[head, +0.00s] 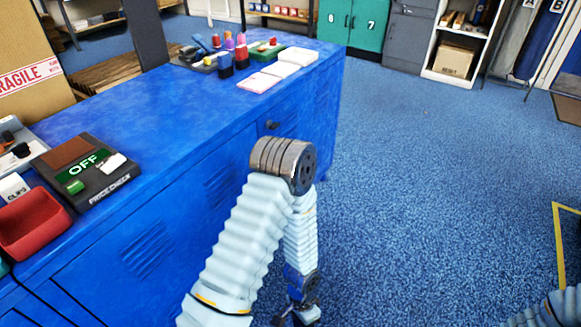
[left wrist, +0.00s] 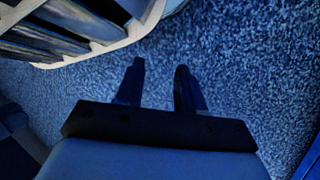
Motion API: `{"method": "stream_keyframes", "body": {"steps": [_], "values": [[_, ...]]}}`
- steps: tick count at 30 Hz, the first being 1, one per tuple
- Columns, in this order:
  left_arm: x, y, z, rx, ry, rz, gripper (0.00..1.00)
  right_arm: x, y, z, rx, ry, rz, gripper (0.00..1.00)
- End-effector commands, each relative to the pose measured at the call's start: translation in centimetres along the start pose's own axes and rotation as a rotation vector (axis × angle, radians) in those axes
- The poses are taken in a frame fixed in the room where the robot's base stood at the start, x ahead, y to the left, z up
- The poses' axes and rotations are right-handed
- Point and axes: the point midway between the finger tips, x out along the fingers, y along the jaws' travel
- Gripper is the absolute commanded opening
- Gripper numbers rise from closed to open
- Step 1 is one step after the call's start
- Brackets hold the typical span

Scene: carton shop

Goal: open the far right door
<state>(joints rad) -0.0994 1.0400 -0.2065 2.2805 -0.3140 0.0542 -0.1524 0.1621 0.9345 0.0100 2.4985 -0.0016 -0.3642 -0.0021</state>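A long blue cabinet (head: 150,130) runs from the lower left to the upper middle of the head view, with louvred doors along its front. Its farthest front door (head: 310,110), at the right end, looks closed. A small dark knob (head: 271,125) shows near the top edge, just above my left arm's elbow. My arm hides part of the front below it. My left gripper (head: 298,312) hangs low over the carpet in front of the cabinet. In the left wrist view its two fingers (left wrist: 158,80) are apart with only carpet between them. My right gripper is out of view.
A price-check box (head: 85,170) and a red bin (head: 32,222) sit on the cabinet's near end. Stamps and white pads (head: 297,56) sit at its far end. Teal lockers (head: 350,24) and a white shelf (head: 462,45) stand behind. Blue carpet (head: 430,170) lies clear to the right.

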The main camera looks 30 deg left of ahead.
Motion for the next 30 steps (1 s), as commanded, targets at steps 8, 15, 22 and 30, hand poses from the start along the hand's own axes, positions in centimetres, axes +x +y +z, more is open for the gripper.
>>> {"method": "stream_keyframes", "body": {"steps": [8,15,22,30], "values": [[-15.4,-17.0,-8.0,0.847,-0.936,-0.826,0.38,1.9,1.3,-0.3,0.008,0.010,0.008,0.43],[-29.4,-15.0,-15.0,0.846,-1.310,-1.243,0.38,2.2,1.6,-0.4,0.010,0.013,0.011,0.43],[-31.4,-16.1,-15.2,0.828,-1.351,-1.284,0.38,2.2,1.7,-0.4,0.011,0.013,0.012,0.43],[-32.5,-22.0,-13.8,0.829,-1.348,-1.281,0.38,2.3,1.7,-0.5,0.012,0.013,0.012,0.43]]}}
